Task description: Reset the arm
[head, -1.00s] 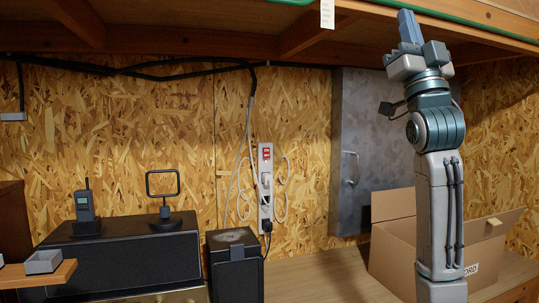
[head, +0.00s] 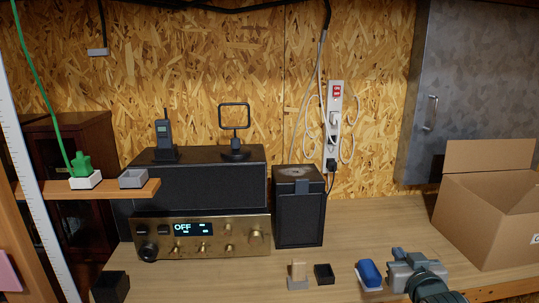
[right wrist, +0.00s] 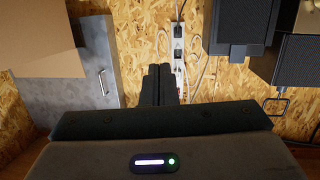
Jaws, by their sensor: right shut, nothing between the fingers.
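My right gripper (head: 398,252) is low at the right of the head view, over the front part of the bench, with its arm coming in from the bottom edge. In the right wrist view its two dark fingers (right wrist: 160,84) lie together, shut with nothing between them. That view appears upside down and faces the power strip (right wrist: 178,45) on the wall. My left arm and gripper are not in view.
Left of my right gripper are a blue item on a white base (head: 369,274), a small black box (head: 324,274) and a wooden block in a grey stand (head: 298,272). An open cardboard box (head: 490,222) stands at right. A black speaker (head: 299,212) and an amplifier reading OFF (head: 200,237) stand left.

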